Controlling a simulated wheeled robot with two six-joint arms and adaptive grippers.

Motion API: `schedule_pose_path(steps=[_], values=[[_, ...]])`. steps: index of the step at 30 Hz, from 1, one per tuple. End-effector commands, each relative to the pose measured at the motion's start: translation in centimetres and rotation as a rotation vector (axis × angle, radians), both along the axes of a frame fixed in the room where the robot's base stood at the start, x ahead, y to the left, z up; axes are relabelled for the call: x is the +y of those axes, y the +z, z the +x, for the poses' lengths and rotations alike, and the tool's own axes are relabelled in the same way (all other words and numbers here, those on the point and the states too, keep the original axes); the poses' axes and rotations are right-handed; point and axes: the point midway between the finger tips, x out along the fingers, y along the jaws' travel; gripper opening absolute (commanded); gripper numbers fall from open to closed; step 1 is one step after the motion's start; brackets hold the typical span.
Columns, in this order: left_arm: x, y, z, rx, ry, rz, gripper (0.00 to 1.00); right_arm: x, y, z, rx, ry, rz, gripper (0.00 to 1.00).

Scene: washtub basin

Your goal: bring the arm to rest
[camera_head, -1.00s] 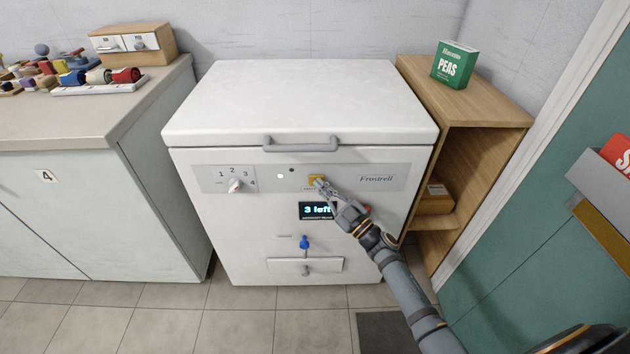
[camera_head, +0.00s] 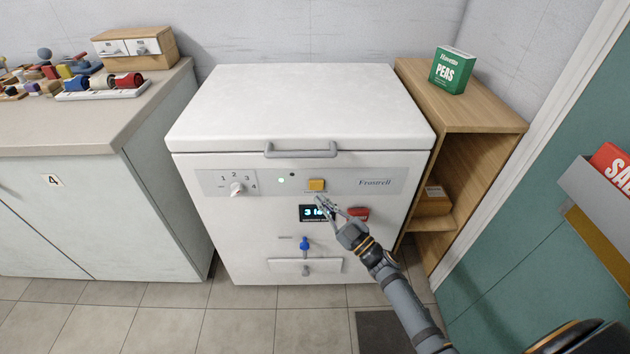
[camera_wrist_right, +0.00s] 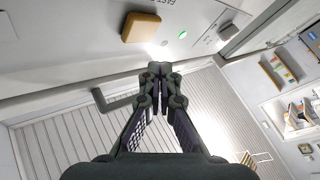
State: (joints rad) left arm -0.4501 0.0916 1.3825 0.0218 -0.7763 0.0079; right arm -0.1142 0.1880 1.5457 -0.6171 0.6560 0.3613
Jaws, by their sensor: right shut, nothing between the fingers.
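My right gripper (camera_head: 322,204) is shut and empty in front of the white chest freezer (camera_head: 300,110). In the head view it covers part of the dark display (camera_head: 306,213), just below the yellow button (camera_head: 317,185). In the right wrist view the closed fingertips (camera_wrist_right: 160,68) are apart from the yellow button (camera_wrist_right: 141,27), which sits above and to their left. The green light (camera_head: 281,181) on the panel is lit. My left gripper is not in view.
A red switch (camera_head: 358,214) sits beside my right gripper. A dial (camera_head: 237,188), a blue tap (camera_head: 305,243) and a lid handle (camera_head: 300,150) are on the freezer. A wooden shelf (camera_head: 493,112) with a green peas box (camera_head: 452,70) stands right; a counter (camera_head: 60,128) stands left.

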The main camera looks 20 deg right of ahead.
Motion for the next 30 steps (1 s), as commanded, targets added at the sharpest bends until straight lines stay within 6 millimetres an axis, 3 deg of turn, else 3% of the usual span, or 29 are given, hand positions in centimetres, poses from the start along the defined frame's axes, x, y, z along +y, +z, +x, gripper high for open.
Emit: schedule_pose_path(steps=[7,23,26,29,30], values=[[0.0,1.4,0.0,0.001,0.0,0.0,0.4,0.7,0.2,-2.3,0.0,0.0,0.001,0.0],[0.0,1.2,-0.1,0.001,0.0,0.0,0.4,0.4,-0.7,-2.4,0.019,-0.014,0.004,0.0],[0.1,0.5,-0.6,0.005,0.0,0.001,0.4,-1.1,-4.5,-2.3,0.129,-0.089,0.019,0.0],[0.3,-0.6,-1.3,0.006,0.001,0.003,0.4,-3.9,-11.7,-3.2,0.335,-0.222,0.034,0.0],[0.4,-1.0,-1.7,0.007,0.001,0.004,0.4,-5.0,-15.0,-4.2,0.432,-0.277,0.04,0.0]])
